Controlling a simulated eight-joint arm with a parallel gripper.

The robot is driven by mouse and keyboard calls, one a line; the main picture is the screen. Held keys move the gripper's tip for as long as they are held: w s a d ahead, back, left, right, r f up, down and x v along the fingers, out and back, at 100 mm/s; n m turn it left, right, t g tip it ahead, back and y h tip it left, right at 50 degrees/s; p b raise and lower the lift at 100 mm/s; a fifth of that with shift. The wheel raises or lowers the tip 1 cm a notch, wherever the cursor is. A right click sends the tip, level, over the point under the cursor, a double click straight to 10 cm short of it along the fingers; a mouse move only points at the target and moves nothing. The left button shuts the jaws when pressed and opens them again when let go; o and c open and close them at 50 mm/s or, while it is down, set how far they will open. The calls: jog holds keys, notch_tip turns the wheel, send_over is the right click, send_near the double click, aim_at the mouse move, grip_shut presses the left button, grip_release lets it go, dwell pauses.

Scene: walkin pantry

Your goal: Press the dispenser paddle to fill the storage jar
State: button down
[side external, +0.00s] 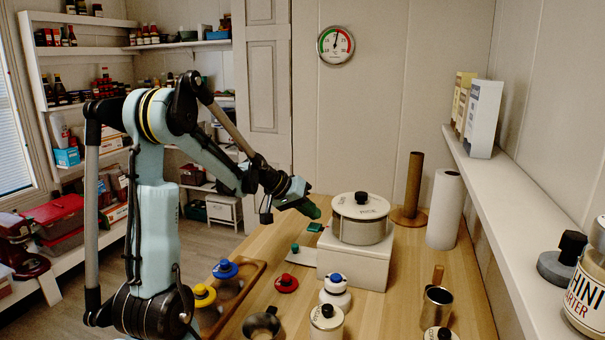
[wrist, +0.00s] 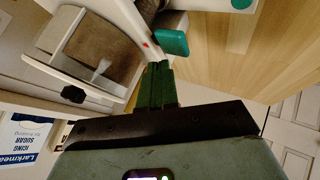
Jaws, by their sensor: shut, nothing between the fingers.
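The dispenser is a round canister (side external: 361,230) with a pale lid and black knob, on a white block (side external: 372,265). A small green paddle (side external: 315,227) sticks out at its left side; it shows in the wrist view (wrist: 172,42) as a flat green tab. My gripper (side external: 313,210) is shut and empty, above and close to the paddle. In the wrist view its green fingertips (wrist: 157,68) end just short of or at the paddle; I cannot tell whether they touch. I cannot tell for certain which vessel is the storage jar.
White lidded jars (side external: 326,320) and a metal mug (side external: 437,306) stand nearer. A paper roll (side external: 445,210) stands right of the dispenser.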

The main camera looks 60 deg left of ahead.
aim_at(316, 226)
jog(key=shift+r, duration=2.5)
jog(key=shift+w+d+f+m+g+h, duration=0.15)
jog(key=shift+w+m+g+h, duration=0.25)
jog(key=shift+m+g, duration=0.35)
jog(key=m+g, duration=0.1)
jog(key=g, duration=0.2)
jog(key=shift+w+m, duration=0.35)
jog(key=g, duration=0.1)
jog(key=m+g, duration=0.1)
jog(key=g, duration=0.1)
jog(key=shift+r+y, duration=0.3)
jog(key=shift+r, duration=0.1)
jog(key=shift+m+g+y, duration=0.3)
jog(key=shift+m+g, duration=0.3)
jog(key=shift+g, duration=0.25)
jog(key=shift+s+f, duration=0.15)
jog(key=shift+f, duration=1.2)
jog(key=shift+s+f, duration=0.15)
jog(key=shift+f, duration=1.2)
jog(key=shift+f, duration=0.2)
